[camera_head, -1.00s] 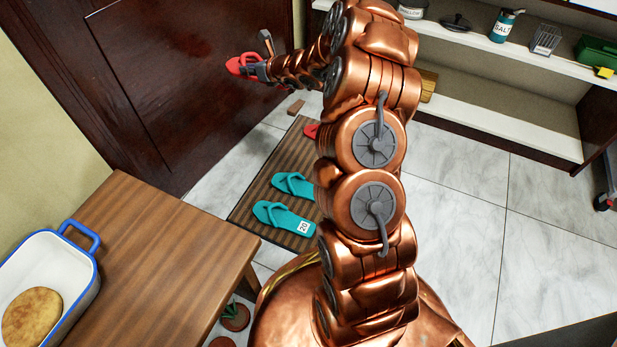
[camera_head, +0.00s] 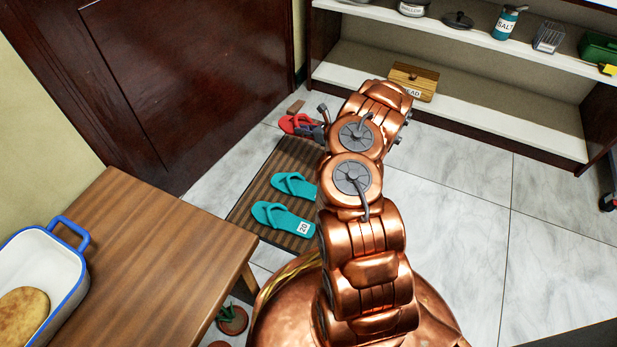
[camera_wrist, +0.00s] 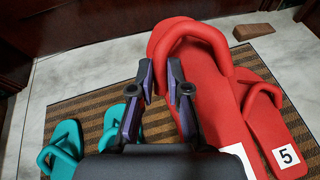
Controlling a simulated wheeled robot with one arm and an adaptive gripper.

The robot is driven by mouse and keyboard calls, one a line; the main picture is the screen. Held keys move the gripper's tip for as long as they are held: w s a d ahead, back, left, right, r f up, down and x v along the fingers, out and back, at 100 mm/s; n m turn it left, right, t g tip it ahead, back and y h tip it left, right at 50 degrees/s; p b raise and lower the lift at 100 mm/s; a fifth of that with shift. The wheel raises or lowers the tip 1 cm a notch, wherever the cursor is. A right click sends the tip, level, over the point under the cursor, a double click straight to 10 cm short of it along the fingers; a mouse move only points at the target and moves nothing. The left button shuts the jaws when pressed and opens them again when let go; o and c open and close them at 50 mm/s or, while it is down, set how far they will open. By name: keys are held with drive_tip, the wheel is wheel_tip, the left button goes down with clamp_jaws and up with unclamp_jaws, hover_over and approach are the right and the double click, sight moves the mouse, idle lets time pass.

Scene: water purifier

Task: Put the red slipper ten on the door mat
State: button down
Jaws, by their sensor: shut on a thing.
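My gripper (camera_wrist: 166,78) is shut on the edge of a red slipper (camera_wrist: 205,65), seen large in the wrist view above the mat. Its white label is mostly cut off by my gripper. In the head view this red slipper (camera_head: 297,124) is at the mat's far end, with my gripper (camera_head: 316,131) at its right. A second red slipper, marked 5 (camera_wrist: 264,118), lies beneath and to the right in the wrist view. The striped brown door mat (camera_head: 271,168) also shows in the wrist view (camera_wrist: 98,106). I cannot tell whether the held slipper touches anything below.
Two teal slippers (camera_head: 295,184) lie on the mat's near part, one labelled 20 (camera_head: 280,218). A small wooden block (camera_head: 296,106) lies beyond the mat near the dark door (camera_head: 190,80). A wooden table (camera_head: 150,260) stands at left, and shelves (camera_head: 480,140) at right.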

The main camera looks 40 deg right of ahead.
hover_over(312, 168)
wheel_tip(312, 168, down, 5)
wheel_tip(312, 168, down, 10)
drive_tip(key=b, duration=0.5)
drive_tip(key=shift+a+f, duration=0.1)
drive_tip(key=shift+f, duration=0.05)
drive_tip(key=c, duration=1.1)
unclamp_jaws()
drive_tip(key=shift+c, duration=0.2)
